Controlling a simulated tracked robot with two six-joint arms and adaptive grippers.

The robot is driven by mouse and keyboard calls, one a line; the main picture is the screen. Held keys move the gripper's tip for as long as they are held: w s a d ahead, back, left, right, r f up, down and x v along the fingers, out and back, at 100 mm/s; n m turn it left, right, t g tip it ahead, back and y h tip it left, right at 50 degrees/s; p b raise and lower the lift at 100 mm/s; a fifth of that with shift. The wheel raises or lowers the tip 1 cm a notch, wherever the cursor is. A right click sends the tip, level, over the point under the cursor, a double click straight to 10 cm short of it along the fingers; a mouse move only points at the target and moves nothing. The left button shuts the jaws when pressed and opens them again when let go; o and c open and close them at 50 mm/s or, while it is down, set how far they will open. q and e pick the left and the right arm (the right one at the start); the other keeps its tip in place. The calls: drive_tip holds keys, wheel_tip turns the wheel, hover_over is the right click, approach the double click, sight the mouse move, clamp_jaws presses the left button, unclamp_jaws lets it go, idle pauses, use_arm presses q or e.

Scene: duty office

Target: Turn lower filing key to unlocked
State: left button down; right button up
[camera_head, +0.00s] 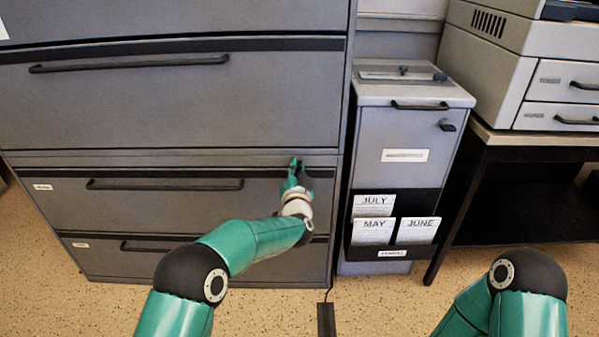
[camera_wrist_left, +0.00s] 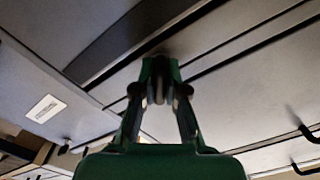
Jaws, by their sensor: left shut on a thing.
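The grey filing cabinet (camera_head: 170,110) fills the left of the head view. My left gripper (camera_head: 296,172) reaches the cabinet front near its right edge, level with the drawer that has the long dark handle (camera_head: 165,185). In the left wrist view the fingertips (camera_wrist_left: 160,68) are close together against the cabinet front, under a dark strip. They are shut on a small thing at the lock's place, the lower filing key. The fingers cover the key, so I cannot tell which way it points. My right arm shows at the lower right, but its gripper is out of the picture.
A narrow grey cabinet (camera_head: 395,125) stands right of the filing cabinet, with a black rack (camera_head: 393,252) of month cards. Farther right, a printer (camera_head: 497,65) sits on a dark table (camera_head: 505,139). Speckled floor (camera_head: 270,312) lies in front.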

use_arm(q)
drive_tip(key=n, duration=0.2)
drive_tip(key=f+n+b, duration=0.1)
drive_tip(key=shift+f+n, duration=0.1)
drive_tip(key=shift+n, duration=0.3)
drive_tip(key=shift+n+b, duration=0.9)
drive_tip(key=shift+n, duration=0.9)
drive_tip(key=c, duration=1.2)
unclamp_jaws()
drive_tip(key=shift+r, duration=0.35)
